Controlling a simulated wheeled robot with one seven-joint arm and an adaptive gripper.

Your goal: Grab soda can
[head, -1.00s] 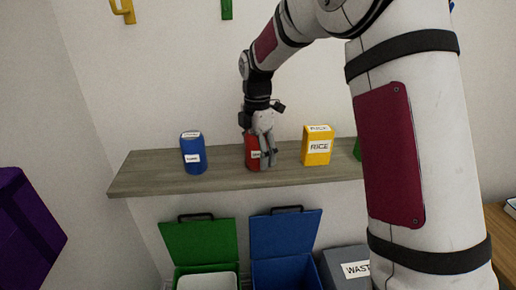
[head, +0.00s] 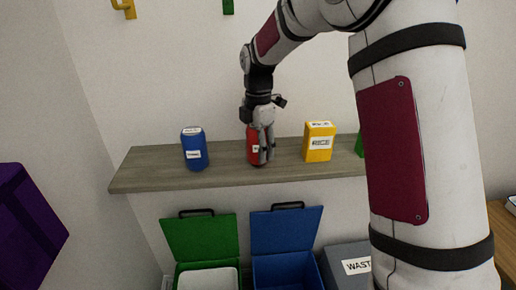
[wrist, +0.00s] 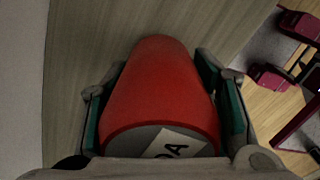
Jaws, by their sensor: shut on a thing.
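The red soda can (head: 253,152) is upright at the wooden shelf, partly hidden by my gripper (head: 264,160). In the wrist view the red can (wrist: 160,90) fills the space between my two fingers, with a white label ending in "DA" near the bottom. My gripper (wrist: 156,75) is shut on the can, one finger on each side. I cannot tell whether the can's base is touching the shelf.
A blue can (head: 194,150) stands on the shelf (head: 150,175) to the left, and a yellow rice box (head: 319,143) to the right. A green item (head: 360,146) is partly hidden behind my arm. Open green (head: 200,238) and blue (head: 287,232) bins and a grey waste bin (head: 345,258) are below.

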